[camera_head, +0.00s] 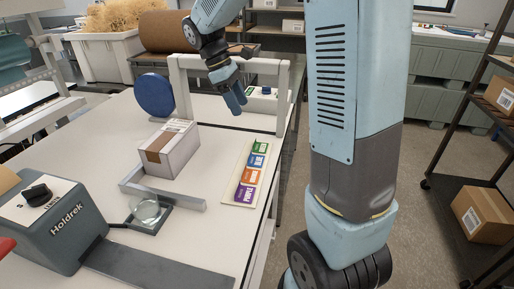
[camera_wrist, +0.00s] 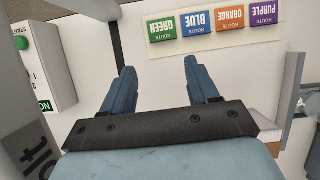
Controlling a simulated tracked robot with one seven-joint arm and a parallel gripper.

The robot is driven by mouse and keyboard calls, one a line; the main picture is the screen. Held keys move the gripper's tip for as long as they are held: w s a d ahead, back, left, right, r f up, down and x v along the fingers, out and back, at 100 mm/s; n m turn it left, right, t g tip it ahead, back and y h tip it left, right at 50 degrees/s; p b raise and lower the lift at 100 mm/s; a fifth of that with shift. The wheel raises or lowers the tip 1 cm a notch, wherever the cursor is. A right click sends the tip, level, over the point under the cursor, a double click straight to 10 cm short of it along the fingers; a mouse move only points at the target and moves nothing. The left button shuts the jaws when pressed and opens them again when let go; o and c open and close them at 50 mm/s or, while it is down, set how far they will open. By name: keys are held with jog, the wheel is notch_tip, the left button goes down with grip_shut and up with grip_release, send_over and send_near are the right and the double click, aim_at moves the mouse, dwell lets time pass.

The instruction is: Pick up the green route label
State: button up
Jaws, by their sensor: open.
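The green route label (camera_head: 260,147) is at the far end of a row of labels on a pale board (camera_head: 236,194) lying on the white table. In the wrist view the green label (camera_wrist: 162,28) is at the left end of the row, beyond my fingertips. My gripper (camera_head: 238,103) is above the table, near the grey arch and short of the board. In the wrist view my gripper (camera_wrist: 163,80) has its two blue fingers apart with nothing between them. The gripper is not touching the label.
Blue (camera_wrist: 197,22), orange (camera_wrist: 231,17) and purple (camera_wrist: 263,13) labels share the board. A cardboard box (camera_head: 170,148) stands left of it. A grey arch (camera_head: 228,62) spans the table near my gripper. A control box (camera_wrist: 42,68) with a green START button stands beside the arch.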

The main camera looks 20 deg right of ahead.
send_near(256, 147)
jog(key=shift+s+d+f, duration=0.1)
jog(key=shift+d+f, duration=0.35)
jog(key=shift+d, duration=0.15)
jog(key=x, duration=0.4)
jog(key=shift+a+f, duration=0.25)
jog(key=shift+a, duration=0.1)
jog(key=shift+d+f, duration=0.2)
jog(key=shift+f, duration=0.35)
jog(key=shift+s, duration=0.1)
jog(key=c, duration=0.8)
